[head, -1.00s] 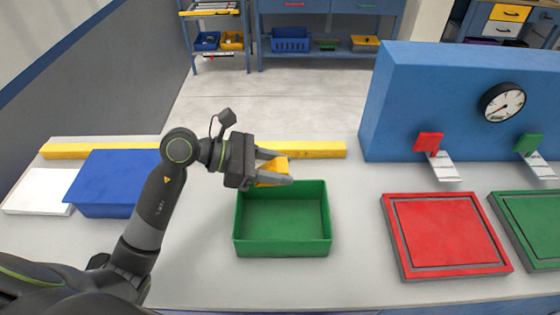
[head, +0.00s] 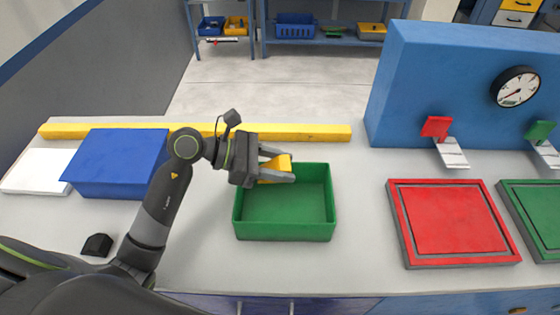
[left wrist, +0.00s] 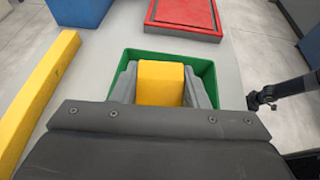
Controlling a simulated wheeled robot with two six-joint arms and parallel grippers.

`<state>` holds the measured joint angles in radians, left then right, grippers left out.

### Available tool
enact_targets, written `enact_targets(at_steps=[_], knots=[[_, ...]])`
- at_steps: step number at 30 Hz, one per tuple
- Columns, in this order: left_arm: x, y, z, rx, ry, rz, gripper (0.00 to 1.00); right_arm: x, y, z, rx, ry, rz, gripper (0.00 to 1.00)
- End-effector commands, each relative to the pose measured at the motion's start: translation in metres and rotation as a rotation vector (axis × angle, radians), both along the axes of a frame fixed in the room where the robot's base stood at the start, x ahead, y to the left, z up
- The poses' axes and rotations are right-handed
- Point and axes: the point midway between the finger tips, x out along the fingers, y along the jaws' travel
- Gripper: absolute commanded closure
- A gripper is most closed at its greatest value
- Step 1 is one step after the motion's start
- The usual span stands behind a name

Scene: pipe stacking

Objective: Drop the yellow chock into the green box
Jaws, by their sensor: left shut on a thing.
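The yellow chock (head: 275,168) is between the fingers of my left gripper (head: 280,169), which is shut on it. The green box (head: 285,229) stands open on the table, and its visible floor is empty. In the head view the chock shows over the back left part of the box. In the left wrist view the chock (left wrist: 161,83) sits between both fingers, with the green box (left wrist: 206,72) behind and around it. The exact height of the chock above the box is hard to tell. My right gripper is not in view.
A yellow bar (head: 310,132) lies along the table's back edge. A blue box (head: 117,163) and a black block (head: 97,245) are at left. A red tray (head: 455,222) and a green tray (head: 535,210) lie at right before a blue housing (head: 430,80) with a gauge.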

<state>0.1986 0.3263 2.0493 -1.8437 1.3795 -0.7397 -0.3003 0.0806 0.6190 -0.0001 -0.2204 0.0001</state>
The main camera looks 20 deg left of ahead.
Motion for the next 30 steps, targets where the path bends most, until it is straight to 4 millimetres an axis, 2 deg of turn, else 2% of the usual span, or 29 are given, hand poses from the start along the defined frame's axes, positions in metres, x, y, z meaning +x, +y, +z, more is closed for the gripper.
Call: enact_targets(at_steps=[2, 3, 9, 23, 30], knots=[[0.000, 0.000, 0.001, -0.001, 0.000, 0.000, 0.84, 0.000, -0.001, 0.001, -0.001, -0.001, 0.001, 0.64], [0.000, 0.000, 0.001, -0.001, 0.000, 0.000, 0.57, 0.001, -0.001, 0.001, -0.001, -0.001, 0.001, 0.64], [0.000, 0.000, 0.001, -0.001, 0.000, 0.000, 0.34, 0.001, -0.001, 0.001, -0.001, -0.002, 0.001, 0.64], [-0.001, 0.002, 0.001, 0.001, -0.001, 0.000, 0.34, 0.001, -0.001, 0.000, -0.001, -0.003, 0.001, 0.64], [-0.007, 0.021, 0.007, 0.006, -0.002, 0.001, 0.34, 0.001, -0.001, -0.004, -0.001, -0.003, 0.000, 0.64]])
